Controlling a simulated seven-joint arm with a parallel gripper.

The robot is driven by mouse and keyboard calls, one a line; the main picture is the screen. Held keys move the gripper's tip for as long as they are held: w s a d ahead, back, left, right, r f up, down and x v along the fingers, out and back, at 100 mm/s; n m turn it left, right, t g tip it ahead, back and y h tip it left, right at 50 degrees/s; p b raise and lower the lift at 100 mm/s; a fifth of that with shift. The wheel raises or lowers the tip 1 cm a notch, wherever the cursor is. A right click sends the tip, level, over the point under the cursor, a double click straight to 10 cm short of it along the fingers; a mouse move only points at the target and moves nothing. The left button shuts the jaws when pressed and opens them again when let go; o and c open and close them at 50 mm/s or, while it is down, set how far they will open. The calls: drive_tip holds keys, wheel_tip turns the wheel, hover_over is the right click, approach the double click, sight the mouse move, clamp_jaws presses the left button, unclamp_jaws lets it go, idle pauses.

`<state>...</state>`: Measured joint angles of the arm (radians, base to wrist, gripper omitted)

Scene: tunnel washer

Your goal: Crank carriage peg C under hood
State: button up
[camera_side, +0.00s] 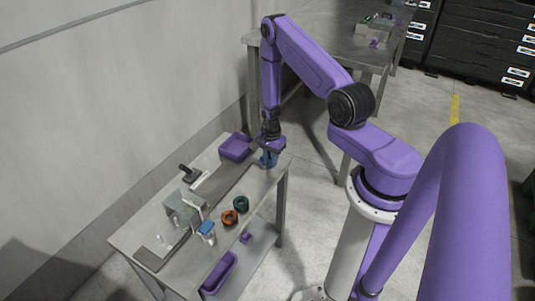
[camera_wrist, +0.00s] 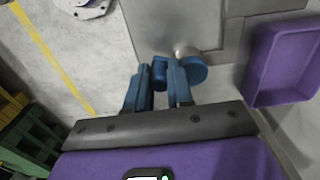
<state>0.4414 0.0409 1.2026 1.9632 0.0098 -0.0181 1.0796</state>
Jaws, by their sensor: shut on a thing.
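My gripper (camera_wrist: 160,82) is shut on a small blue upright piece (camera_wrist: 160,66) at the right end of the workbench. A larger blue round part (camera_wrist: 195,68) is beside it, just right of the right finger; the two look like parts of a crank, but their link is hidden. In the side view my gripper (camera_side: 268,161) is low at the bench's far right corner. A clear boxy hood (camera_side: 184,210) stands over the grey track (camera_side: 222,182) near the bench's middle. Small pale pegs (camera_side: 161,240) show left of the hood; I cannot tell which is C.
A purple bin (camera_side: 236,147) stands behind my gripper; it also shows in the wrist view (camera_wrist: 288,62). An orange ring (camera_side: 228,217), a teal ring (camera_side: 241,203) and a blue-topped item (camera_side: 207,228) stand along the front. A black-handled part (camera_side: 188,171) is at the back.

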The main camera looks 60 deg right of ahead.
drive_tip(key=shift+w+a, duration=0.65)
drive_tip(key=shift+w, duration=0.05)
drive_tip(key=shift+w+a, duration=0.2)
drive_tip(key=shift+w, duration=0.4)
drive_tip(key=shift+w+a, duration=0.2)
drive_tip(key=shift+w, duration=0.4)
drive_tip(key=o, duration=0.8)
drive_tip(key=shift+s, duration=0.1)
drive_tip(key=shift+a+r, duration=0.1)
drive_tip(key=shift+r, duration=3.4)
